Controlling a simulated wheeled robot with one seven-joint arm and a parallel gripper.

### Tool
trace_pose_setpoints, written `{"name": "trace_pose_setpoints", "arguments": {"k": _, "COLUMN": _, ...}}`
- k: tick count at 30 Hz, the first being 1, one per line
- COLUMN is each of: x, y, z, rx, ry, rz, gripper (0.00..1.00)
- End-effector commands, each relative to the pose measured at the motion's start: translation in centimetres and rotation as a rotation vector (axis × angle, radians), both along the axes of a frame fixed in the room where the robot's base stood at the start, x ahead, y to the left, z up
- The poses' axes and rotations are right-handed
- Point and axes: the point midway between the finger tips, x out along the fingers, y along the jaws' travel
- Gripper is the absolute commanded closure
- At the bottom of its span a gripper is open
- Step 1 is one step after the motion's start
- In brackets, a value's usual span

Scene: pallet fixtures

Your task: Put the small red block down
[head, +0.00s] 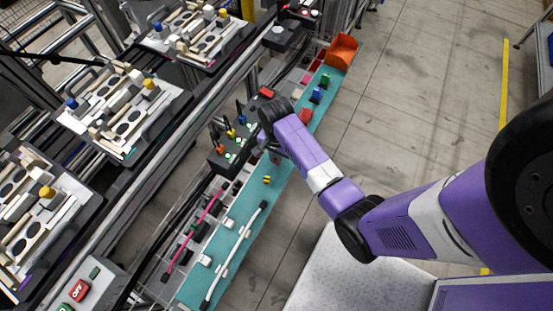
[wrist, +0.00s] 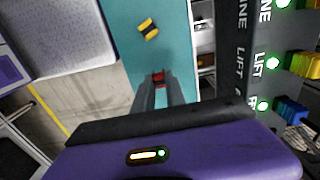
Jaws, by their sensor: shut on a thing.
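In the wrist view the small red block (wrist: 159,76) is between the tips of my gripper (wrist: 158,82), which is shut on it. The block is over the teal strip (wrist: 118,12); whether it touches the surface I cannot tell. In the head view my gripper (head: 276,154) is over the middle of the teal strip (head: 241,207), beside the dark control box. The held block is mostly hidden by my arm there.
A yellow-and-black piece (wrist: 148,29) lies on the strip close to my gripper. The dark control box (wrist: 262,95) with green lights and coloured levers stands right beside it. Farther along are red (head: 305,115), blue (head: 316,95) and green (head: 324,80) blocks and an orange bin (head: 341,51).

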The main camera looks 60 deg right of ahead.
Motion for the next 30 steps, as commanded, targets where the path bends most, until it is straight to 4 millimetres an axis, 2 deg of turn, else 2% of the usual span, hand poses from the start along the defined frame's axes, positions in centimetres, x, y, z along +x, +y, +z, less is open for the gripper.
{"name": "trace_pose_setpoints", "arguments": {"k": 4, "x": 0.0, "y": 0.0, "z": -1.5, "rx": 0.001, "ry": 0.001, "rz": 0.0, "gripper": 1.0}}
{"name": "trace_pose_setpoints", "arguments": {"k": 16, "x": 0.0, "y": 0.0, "z": -2.0, "rx": 0.0, "ry": 0.0, "rz": 0.0, "gripper": 1.0}}
{"name": "trace_pose_setpoints", "arguments": {"k": 17, "x": 0.0, "y": 0.0, "z": -1.9, "rx": 0.0, "ry": -0.001, "rz": 0.0, "gripper": 0.78}}
{"name": "trace_pose_setpoints", "arguments": {"k": 19, "x": 0.0, "y": 0.0, "z": -1.9, "rx": 0.0, "ry": -0.001, "rz": 0.0, "gripper": 0.64}}
{"name": "trace_pose_setpoints", "arguments": {"k": 30, "x": 0.0, "y": 0.0, "z": -1.6, "rx": 0.0, "ry": -0.001, "rz": -0.001, "gripper": 0.62}}
